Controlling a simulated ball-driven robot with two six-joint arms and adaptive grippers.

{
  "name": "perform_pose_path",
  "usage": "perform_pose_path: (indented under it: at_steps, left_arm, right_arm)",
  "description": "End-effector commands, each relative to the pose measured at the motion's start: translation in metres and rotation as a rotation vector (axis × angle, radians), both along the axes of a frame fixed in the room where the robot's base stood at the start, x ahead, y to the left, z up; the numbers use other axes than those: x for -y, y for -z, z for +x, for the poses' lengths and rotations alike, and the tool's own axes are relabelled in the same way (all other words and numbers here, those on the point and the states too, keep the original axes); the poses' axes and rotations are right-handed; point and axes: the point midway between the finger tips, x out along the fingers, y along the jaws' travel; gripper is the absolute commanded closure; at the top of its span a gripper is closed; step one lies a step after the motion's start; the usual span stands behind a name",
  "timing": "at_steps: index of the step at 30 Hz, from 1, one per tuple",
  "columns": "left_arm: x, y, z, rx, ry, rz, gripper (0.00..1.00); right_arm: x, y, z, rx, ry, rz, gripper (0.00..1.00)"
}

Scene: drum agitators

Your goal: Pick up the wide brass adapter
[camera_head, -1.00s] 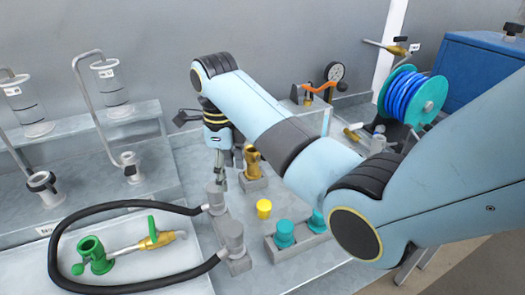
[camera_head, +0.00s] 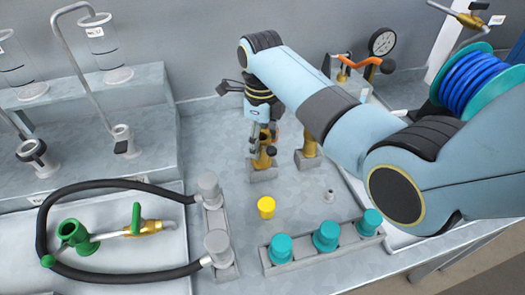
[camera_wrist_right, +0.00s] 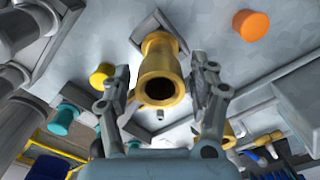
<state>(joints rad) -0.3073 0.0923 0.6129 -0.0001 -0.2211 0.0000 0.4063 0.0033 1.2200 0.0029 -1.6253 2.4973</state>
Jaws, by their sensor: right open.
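A brass adapter (camera_head: 263,161) with a broad flanged mouth stands upright in a grey block holder on the bench. In the right wrist view the adapter (camera_wrist_right: 159,73) shows its dark round opening between my fingers. My right gripper (camera_head: 263,147) is open, pointing down, with one finger on each side of the adapter's top. The wrist view shows the open fingers (camera_wrist_right: 162,100) with a gap on both sides. A second brass piece (camera_head: 307,152) stands just to the right, partly hidden by my arm. My left gripper is not in view.
A yellow cap (camera_head: 266,207) and a small grey fitting (camera_head: 328,196) stand in front. A rack (camera_head: 300,262) holds teal caps. A black hose (camera_head: 105,184) joins two grey fittings at left. A tray (camera_head: 170,255) holds a green-and-brass valve (camera_head: 145,227).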

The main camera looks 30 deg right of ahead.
Motion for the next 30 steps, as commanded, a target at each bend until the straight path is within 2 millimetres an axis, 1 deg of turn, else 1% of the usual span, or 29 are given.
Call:
perform_pose_path:
  at_steps: [4,7,10,16,17,30]
  left_arm:
    - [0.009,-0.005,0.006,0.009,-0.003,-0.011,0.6]
    - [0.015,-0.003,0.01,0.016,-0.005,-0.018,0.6]
    - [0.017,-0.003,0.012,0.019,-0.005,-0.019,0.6]
    - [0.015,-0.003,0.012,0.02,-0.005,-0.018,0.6]
    - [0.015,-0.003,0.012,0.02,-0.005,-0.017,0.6]
    - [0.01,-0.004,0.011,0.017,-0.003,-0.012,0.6]
  right_arm:
    - [0.002,0.023,-0.001,-0.005,0.0,0.0,0.39]
    - [0.002,0.038,-0.001,-0.003,0.0,0.0,0.39]
    - [0.002,0.044,-0.001,-0.001,0.0,0.0,0.39]
    - [0.002,0.045,-0.001,0.0,0.0,0.0,0.39]
    - [0.002,0.045,-0.001,0.0,0.0,0.0,0.42]
    - [0.002,0.045,-0.001,0.0,0.0,0.0,1.0]
